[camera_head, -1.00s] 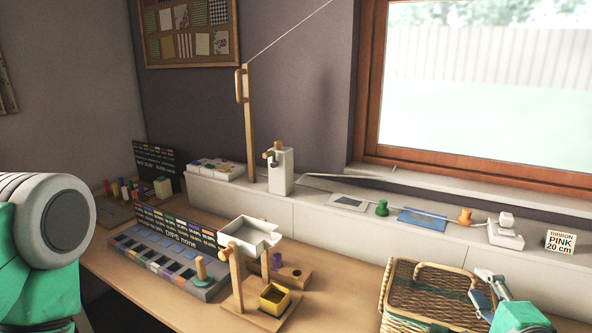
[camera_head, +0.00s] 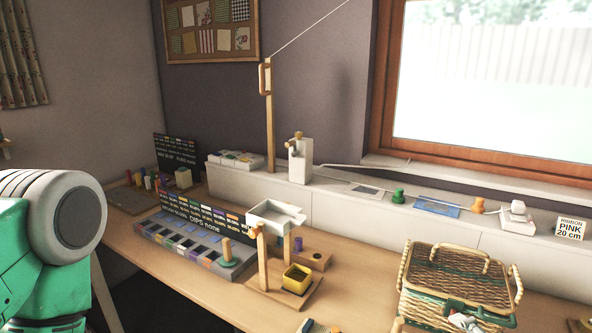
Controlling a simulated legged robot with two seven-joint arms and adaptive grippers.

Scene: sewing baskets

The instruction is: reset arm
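The task names no object. A green and grey link of my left arm (camera_head: 60,225) fills the left edge in the head view; its gripper is outside the frame. No part that I can clearly identify as my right gripper shows. A wicker basket (camera_head: 412,300) with a green band and clasp stands at the lower right of the table. A small white and teal shape (camera_head: 465,321) shows at its front, cut by the frame's bottom edge; I cannot tell what it is.
A compartment tray (camera_head: 190,252) with a dark label board stands at centre left. A wooden stand (camera_head: 262,262) with a white tray and a yellow box (camera_head: 297,279) is beside it. A white ledge (camera_head: 340,205) runs behind, under the window. Bare table lies between stand and basket.

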